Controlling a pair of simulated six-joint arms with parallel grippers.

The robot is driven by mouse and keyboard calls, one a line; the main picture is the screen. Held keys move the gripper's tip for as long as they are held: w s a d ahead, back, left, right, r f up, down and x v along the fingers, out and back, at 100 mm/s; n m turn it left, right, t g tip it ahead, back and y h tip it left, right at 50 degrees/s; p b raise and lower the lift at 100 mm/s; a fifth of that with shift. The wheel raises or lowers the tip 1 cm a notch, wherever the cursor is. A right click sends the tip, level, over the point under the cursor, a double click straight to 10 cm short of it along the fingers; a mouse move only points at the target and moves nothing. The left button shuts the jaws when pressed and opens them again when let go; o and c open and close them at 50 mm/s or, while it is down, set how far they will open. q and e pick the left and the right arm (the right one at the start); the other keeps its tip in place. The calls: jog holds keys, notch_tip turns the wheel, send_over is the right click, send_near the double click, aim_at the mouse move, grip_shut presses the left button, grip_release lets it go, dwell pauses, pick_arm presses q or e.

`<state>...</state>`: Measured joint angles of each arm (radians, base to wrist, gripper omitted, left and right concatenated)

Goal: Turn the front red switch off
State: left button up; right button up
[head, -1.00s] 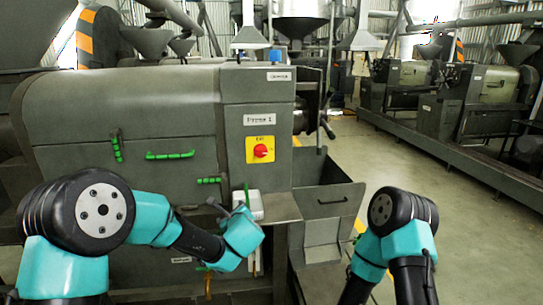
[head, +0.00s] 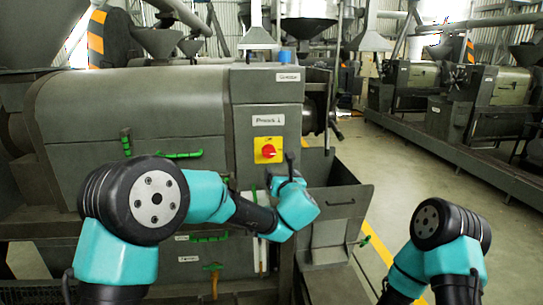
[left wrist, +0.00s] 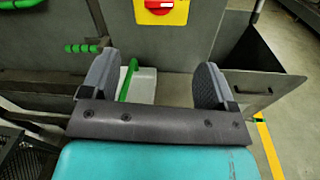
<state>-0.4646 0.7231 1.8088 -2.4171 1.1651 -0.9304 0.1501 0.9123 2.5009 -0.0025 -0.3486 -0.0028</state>
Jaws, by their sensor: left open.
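The front red switch (head: 268,150) is a red rotary knob on a yellow plate on the grey press cabinet, under a white label. It also shows at the top edge of the left wrist view (left wrist: 158,5), partly cut off. My left gripper (head: 280,168) is just below the switch in the head view, its fingers pointing up toward the panel. In the left wrist view its two dark fingers (left wrist: 154,82) are spread wide with nothing between them held. The switch lies beyond the fingertips, apart from them. My right gripper is out of view; only my right arm shows.
A grey open hopper bin (head: 338,205) stands right of the panel. Green handles (head: 180,155) stick out on the machine's front. A white box with a green handle (left wrist: 140,82) is behind the left fingers. Open floor (head: 400,170) lies to the right.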

aim_at(270, 155)
pick_arm(q)
jog(key=x, duration=1.7)
jog(key=shift+w, duration=0.2)
jog(key=c, duration=0.9)
jog(key=shift+o, duration=0.2)
